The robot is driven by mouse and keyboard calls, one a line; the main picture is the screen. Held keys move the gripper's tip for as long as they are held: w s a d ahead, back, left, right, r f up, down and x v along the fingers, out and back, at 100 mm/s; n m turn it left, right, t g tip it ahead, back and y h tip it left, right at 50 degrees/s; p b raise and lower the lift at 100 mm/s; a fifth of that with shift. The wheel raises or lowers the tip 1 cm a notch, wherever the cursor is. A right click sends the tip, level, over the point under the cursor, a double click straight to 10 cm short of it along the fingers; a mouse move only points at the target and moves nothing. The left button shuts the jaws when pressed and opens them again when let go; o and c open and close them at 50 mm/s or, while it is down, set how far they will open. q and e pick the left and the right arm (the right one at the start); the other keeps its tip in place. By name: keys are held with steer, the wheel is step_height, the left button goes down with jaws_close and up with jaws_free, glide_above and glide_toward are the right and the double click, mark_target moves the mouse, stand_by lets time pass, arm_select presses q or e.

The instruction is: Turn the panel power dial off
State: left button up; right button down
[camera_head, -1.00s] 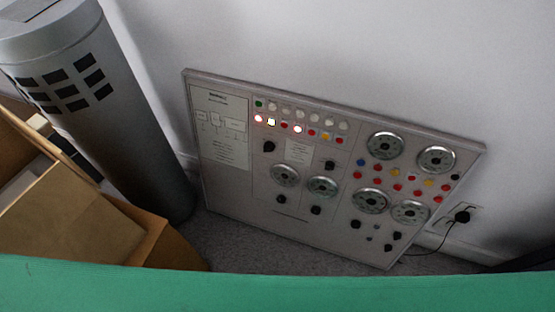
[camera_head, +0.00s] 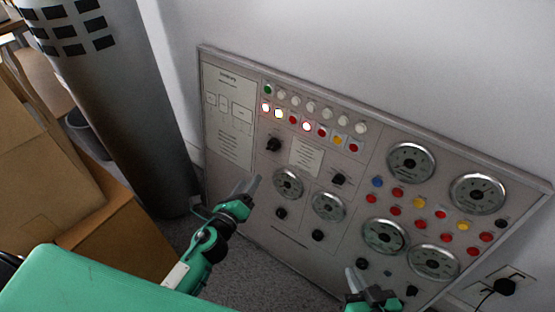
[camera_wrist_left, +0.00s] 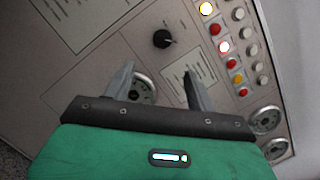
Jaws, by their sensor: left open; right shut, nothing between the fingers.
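The grey panel (camera_head: 300,235) leans against the wall in the head view. A black dial (camera_head: 274,144) sits at its upper left, below a row of lit buttons; I cannot read which dial is labelled power. A black dial with a pale pointer shows in the left wrist view (camera_wrist_left: 163,39), beyond the fingertips. My left gripper (camera_head: 250,186) is open and empty, below and left of that upper-left dial, apart from it. In the left wrist view my left gripper (camera_wrist_left: 158,76) has its fingers spread, with a gauge partly hidden behind one. My right gripper (camera_head: 352,275) is shut and empty, before the panel's lower part.
A grey cylinder (camera_head: 115,110) stands left of the panel. Cardboard boxes (camera_head: 120,240) are at the lower left, close to my left arm. Several round gauges (camera_head: 411,162) and coloured buttons fill the panel's right side. A black plug (camera_head: 504,286) is in a wall socket at lower right.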

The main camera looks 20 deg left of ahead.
mark_target(270, 148)
arm_select(q)
steer(key=w, duration=0.4)
steer(key=w+d, duration=0.1)
steer(key=w, duration=0.3)
steer(key=w+d, duration=0.1)
steer(key=w, duration=0.3)
steer(key=shift+w+r, duration=0.25)
steer(key=shift+w, duration=0.15)
steer(key=shift+w+d, duration=0.1)
steer(key=shift+w, duration=0.35)
arm_select(e)
steer(key=shift+d+r, duration=0.15)
arm_select(q)
steer(key=c, duration=1)
arm_select(e)
steer(key=shift+d, duration=0.1)
